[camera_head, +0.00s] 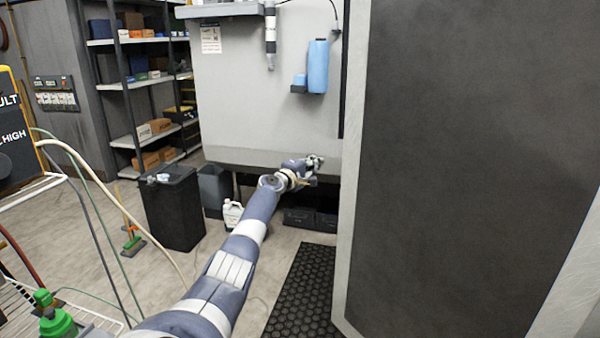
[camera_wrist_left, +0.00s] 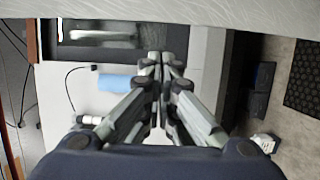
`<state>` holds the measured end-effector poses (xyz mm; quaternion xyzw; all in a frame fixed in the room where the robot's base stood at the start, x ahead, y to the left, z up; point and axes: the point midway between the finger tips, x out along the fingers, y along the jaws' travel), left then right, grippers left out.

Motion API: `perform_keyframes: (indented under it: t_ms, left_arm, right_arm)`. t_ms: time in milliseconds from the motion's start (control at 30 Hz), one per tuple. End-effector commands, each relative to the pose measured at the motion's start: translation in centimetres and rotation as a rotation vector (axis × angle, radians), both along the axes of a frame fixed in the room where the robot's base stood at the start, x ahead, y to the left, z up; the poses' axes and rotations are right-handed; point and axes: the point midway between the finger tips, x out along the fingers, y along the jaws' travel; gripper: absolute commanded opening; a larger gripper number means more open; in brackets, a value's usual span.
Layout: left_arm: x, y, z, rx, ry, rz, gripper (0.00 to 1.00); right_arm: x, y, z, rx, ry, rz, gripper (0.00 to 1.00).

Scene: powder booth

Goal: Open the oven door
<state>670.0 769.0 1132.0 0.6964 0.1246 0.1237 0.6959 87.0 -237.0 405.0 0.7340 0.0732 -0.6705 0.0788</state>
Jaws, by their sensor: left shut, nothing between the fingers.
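A tall dark panel in a pale metal frame (camera_head: 470,150) fills the right side of the head view; it looks like the oven door, standing out from the wall. No handle or latch shows on it. My left arm reaches forward from the bottom, and my left gripper (camera_head: 316,162) is left of the panel, in front of the lower edge of the pale booth wall. In the left wrist view the fingers of my left gripper (camera_wrist_left: 161,62) are together with nothing between them. A pale edge crosses the top of that view. My right gripper is not seen.
A blue cylinder (camera_head: 317,66) hangs on the pale wall (camera_head: 240,100). A black bin (camera_head: 172,208), a white jug (camera_head: 232,214) and a shelf rack (camera_head: 125,85) stand at left. A black rubber mat (camera_head: 305,290) lies beside the panel. Hoses and a wire cart are near left.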

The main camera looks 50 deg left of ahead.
Motion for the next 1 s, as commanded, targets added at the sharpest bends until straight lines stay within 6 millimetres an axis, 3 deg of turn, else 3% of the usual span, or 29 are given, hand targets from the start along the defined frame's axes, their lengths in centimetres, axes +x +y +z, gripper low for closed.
perform_keyframes:
  t_ms: [1000]
  left_arm:
    - [-8.7,-3.5,0.0,0.0,0.0,-0.007,0.0]
  right_arm:
    - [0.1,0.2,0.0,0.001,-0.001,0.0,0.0]
